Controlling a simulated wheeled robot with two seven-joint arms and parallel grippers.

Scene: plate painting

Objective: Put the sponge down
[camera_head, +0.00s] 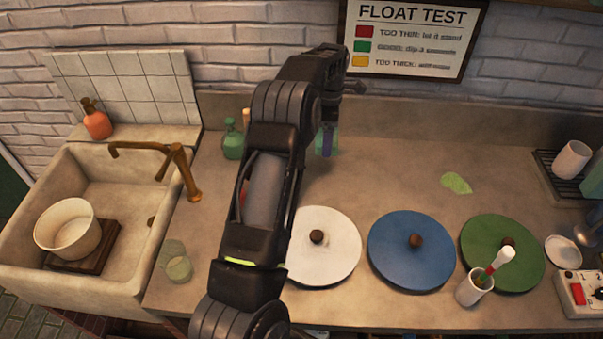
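My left arm rises from the bottom centre and bends over the counter. Its wrist end, with the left gripper (350,85), is near the wall below the sign. I cannot make out a sponge for certain. A flat, light green, irregular piece (456,183) lies on the counter (400,165) at right of centre. My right gripper is not in view.
White (335,262), blue (400,262) and green (485,265) round plates with knobs line the front. A cup with a brush (474,290) overlaps the green one. The sink (130,205) with a pot (68,230) is left. A rack (552,165) is right. The counter's back middle is mostly clear.

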